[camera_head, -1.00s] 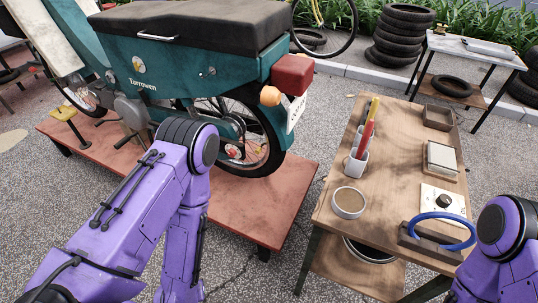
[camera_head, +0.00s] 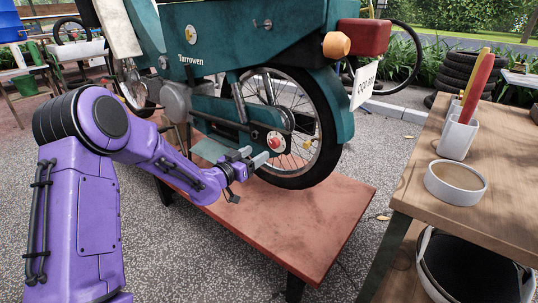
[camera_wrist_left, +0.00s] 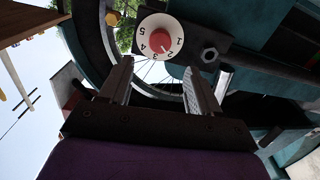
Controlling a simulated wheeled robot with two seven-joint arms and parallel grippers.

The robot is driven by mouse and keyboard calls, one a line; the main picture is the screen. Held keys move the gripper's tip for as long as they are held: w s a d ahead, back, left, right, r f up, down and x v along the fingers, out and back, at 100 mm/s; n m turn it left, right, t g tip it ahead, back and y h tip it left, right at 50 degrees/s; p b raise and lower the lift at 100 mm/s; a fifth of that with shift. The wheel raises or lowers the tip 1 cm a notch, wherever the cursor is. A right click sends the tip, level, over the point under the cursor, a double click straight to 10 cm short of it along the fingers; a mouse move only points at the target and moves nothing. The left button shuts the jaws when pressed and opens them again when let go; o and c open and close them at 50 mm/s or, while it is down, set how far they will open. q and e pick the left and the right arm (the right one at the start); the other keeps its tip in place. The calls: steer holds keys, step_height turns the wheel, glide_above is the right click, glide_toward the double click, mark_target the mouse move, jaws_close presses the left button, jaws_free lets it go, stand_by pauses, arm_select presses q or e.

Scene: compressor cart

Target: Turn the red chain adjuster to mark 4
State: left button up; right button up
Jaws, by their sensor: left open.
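The red chain adjuster (camera_head: 276,141) sits on a white dial by the rear wheel of the teal moped. In the left wrist view the red knob (camera_wrist_left: 160,41) faces me, with the numbers 1 to 5 around it on the white ring. A fine line on the knob seems to point near 2, but it is too small to be sure. My left gripper (camera_head: 255,156) is open and empty, just short of the dial. In the wrist view its two fingers (camera_wrist_left: 158,70) stand apart below the knob, not touching it. My right gripper is out of view.
The moped stands on a low red platform (camera_head: 310,222). The rear tyre (camera_head: 325,160) and a bolt (camera_wrist_left: 209,54) are close beside the dial. A wooden table (camera_head: 490,190) with a round tin (camera_head: 456,183) and a white cup (camera_head: 457,138) stands at the right.

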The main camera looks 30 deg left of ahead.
mark_target(272, 143)
arm_select(q)
steer(key=w, duration=0.2)
steer(key=w+b, duration=0.1)
steer(key=w, duration=0.4)
steer(key=shift+d+f+b, duration=0.2)
steer(key=shift+d+b, duration=0.05)
steer(key=shift+b, duration=0.15)
steer(key=shift+w+r, duration=0.1)
steer(key=shift+w, duration=0.35)
steer(key=shift+d, duration=0.1)
steer(key=c, duration=1.1)
